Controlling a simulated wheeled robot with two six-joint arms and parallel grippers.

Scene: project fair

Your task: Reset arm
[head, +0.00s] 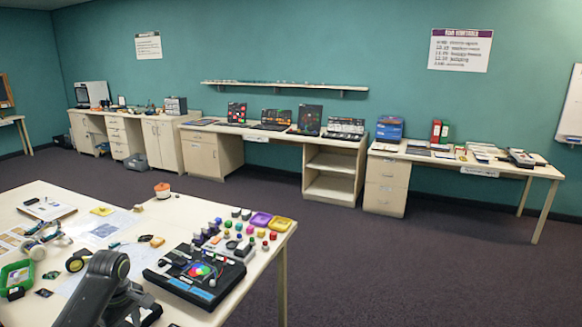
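A dark grey jointed arm segment (98,288) rises from the bottom edge at the lower left, in front of the near table. Its rounded joint is at the top, and darker parts sit low beside it. I cannot tell from this view whether it is mine. No gripper fingertips show, so neither my left nor my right gripper can be made out.
The near table (262,232) holds a black board with a coloured disc (198,272), yellow and purple trays, small coloured pieces, headphones and papers. Its right edge borders open dark carpet (400,270). Desks with laptops and boxes line the teal wall.

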